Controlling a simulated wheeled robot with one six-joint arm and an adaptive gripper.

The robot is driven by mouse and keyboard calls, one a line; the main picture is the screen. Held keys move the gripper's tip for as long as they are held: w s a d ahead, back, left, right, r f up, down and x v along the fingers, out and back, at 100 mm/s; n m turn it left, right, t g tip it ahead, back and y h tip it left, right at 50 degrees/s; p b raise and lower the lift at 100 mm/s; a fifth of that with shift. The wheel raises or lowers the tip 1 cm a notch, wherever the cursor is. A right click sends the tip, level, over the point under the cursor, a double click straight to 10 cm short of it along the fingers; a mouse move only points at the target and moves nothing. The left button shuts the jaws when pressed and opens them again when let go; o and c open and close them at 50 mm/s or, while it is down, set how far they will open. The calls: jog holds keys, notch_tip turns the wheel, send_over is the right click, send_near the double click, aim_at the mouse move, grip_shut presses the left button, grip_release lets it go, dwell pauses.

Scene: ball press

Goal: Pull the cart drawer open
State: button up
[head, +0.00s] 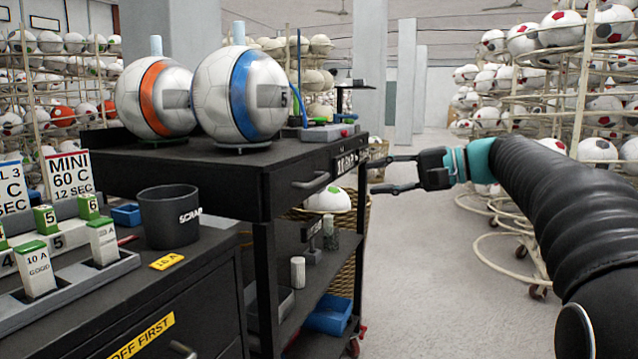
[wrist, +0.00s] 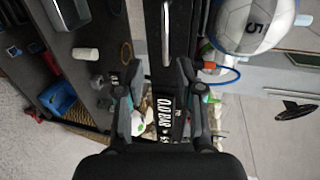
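The black cart (head: 225,175) stands in the middle of the head view. Its drawer front (head: 290,190) carries a grey bar handle (head: 312,181), with a white-lettered plate (head: 346,162) to its right. In the wrist view the handle (wrist: 166,38) runs up the picture and lies beyond my fingertips. My gripper (head: 374,175) is open and empty in the head view, at the cart's right end, to the right of the handle. In the wrist view my gripper (wrist: 160,72) has its two fingers spread on either side of the drawer front, with the lettered plate (wrist: 165,118) between them.
Two large balls, one orange-striped (head: 155,97) and one blue-striped (head: 240,95), stand on the cart top. A blue bin (head: 328,314) sits on its lower shelf. A bench with a dark scrap cup (head: 168,217) is at left. The floor (head: 430,290) right of the cart is clear.

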aim_at(320, 181)
jog(key=x, duration=0.9)
jog(key=r+x, duration=0.1)
jog(key=x, duration=0.3)
jog(key=shift+w+a+f, duration=0.15)
jog(key=shift+w+a, duration=0.15)
jog(key=shift+w, duration=0.05)
grip_shut()
